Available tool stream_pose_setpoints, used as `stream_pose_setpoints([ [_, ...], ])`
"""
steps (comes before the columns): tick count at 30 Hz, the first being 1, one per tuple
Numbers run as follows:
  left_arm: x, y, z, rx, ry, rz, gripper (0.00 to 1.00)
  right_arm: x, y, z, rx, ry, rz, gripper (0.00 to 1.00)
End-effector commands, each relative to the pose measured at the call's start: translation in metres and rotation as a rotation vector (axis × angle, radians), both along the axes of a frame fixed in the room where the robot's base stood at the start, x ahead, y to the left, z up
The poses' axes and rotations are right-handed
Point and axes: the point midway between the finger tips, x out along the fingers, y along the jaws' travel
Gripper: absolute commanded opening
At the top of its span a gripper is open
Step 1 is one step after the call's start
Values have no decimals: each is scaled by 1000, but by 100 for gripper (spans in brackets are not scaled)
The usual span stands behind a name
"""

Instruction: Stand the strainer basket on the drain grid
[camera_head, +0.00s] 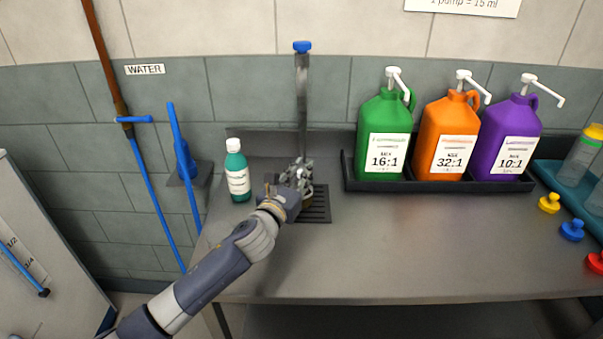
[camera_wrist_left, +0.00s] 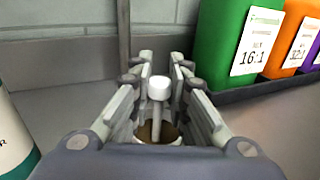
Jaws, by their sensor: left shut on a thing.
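My left gripper (camera_head: 303,180) reaches in from the lower left and is over the drain grid (camera_head: 318,216), a dark slotted plate set in the grey counter. It is shut on the strainer basket (camera_wrist_left: 171,132). In the left wrist view the basket's white knob (camera_wrist_left: 159,88) and stem stand between the fingers, with a round brownish body below. In the head view the gripper hides most of the basket. I cannot tell whether the basket touches the grid. My right gripper is not in view.
A green-teal bottle (camera_head: 237,172) stands left of the grid. A dark tray (camera_head: 358,183) with green (camera_head: 383,115), orange (camera_head: 447,120) and purple (camera_head: 508,125) pump jugs is at the right. A steel upright (camera_head: 302,100) rises behind the grid. The front counter is clear.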

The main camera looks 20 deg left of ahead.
Motion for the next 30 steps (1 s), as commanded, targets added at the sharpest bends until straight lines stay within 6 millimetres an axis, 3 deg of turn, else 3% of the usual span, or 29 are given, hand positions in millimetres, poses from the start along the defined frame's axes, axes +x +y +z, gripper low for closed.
stream_pose_setpoints([
  [5,0,0,-3,0,1,0,0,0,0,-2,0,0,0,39],
  [6,0,0,-3,-1,0,0,22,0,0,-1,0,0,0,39],
  [8,0,0,-3,-1,1,0,35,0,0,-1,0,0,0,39],
  [9,0,0,-3,-1,1,0,36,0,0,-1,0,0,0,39],
  [20,0,0,2,-1,0,0,36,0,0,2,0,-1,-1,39],
  [26,-26,3,-1,2,2,-1,36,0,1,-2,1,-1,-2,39],
  [30,-55,6,-2,2,3,-1,36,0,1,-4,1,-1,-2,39],
])
